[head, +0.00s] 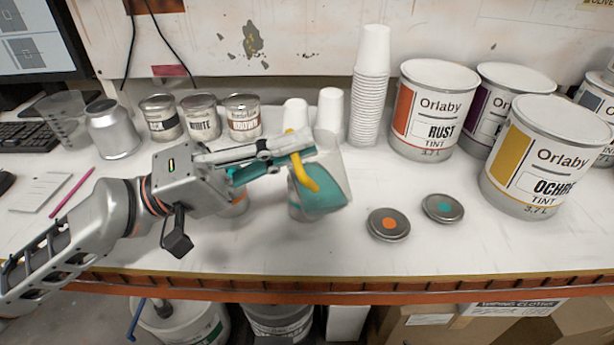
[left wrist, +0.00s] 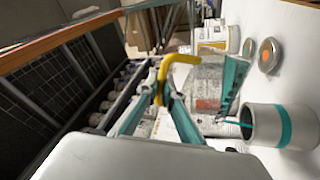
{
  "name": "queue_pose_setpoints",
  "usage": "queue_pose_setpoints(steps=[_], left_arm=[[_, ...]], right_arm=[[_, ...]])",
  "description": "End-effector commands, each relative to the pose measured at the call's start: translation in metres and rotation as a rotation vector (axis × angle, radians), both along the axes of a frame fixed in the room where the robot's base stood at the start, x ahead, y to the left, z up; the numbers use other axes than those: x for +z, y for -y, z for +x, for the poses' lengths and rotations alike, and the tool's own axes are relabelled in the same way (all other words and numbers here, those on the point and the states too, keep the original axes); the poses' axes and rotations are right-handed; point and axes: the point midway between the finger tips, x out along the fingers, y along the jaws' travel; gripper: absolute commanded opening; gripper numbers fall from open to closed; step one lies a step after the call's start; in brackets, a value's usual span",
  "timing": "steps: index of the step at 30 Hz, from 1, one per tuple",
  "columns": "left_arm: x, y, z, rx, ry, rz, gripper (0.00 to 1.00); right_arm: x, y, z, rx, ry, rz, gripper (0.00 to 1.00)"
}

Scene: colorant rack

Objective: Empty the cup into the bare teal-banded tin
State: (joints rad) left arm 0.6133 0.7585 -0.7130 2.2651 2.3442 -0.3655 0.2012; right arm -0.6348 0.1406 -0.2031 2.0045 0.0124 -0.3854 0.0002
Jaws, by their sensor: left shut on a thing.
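My left gripper (head: 300,160) is shut on the yellow handle (head: 302,168) of a clear cup (head: 335,165). The cup is strongly tilted, with teal paint lying along its lower side. It also shows in the left wrist view (left wrist: 207,80). A bare pale tin with a teal band (left wrist: 285,126) stands open just below the cup. A thin teal stream (left wrist: 232,123) runs from the cup to the tin's mouth. In the head view the cup mostly hides this tin. The inside of the tin is hidden. My right gripper is out of view.
An orange-banded tin (head: 238,206) stands partly hidden behind my left gripper. Two lids, orange-dotted (head: 388,224) and teal-dotted (head: 443,208), lie to the right. Paper cups (head: 370,90), small labelled tins (head: 200,118) and large Orlaby cans (head: 433,110) stand behind. The front right bench is clear.

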Motion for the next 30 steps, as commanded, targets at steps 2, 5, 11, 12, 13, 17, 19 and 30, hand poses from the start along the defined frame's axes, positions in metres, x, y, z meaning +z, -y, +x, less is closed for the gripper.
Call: queue_pose_setpoints(steps=[2,5,11,12,13,17,19,30], left_arm=[[0.0,-0.0001,0.0006,0.001,-0.003,-0.001,0.0],[0.0013,-0.0002,0.0007,0.0,-0.005,-0.003,0.0],[0.0001,-0.0003,0.0016,0.0,-0.014,-0.006,0.0],[-0.0002,-0.0004,0.0019,0.0,-0.016,-0.007,0.0],[-0.0002,-0.0004,0.002,0.001,-0.017,-0.008,0.0],[0.0008,-0.0006,0.0023,0.0,-0.019,-0.009,0.0],[0.0009,-0.0007,0.0026,-0.001,-0.022,-0.011,0.0],[0.0005,-0.0011,0.0041,0.0,-0.036,-0.016,0.0]], right_arm=[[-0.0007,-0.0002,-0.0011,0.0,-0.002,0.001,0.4],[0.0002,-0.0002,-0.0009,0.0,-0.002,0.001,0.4],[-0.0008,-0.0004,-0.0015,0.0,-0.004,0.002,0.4],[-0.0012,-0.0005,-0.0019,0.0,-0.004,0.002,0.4],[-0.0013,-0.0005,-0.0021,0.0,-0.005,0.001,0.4],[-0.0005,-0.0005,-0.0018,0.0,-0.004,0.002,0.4],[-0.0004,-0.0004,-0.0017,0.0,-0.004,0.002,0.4],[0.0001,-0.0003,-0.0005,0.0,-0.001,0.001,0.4]])
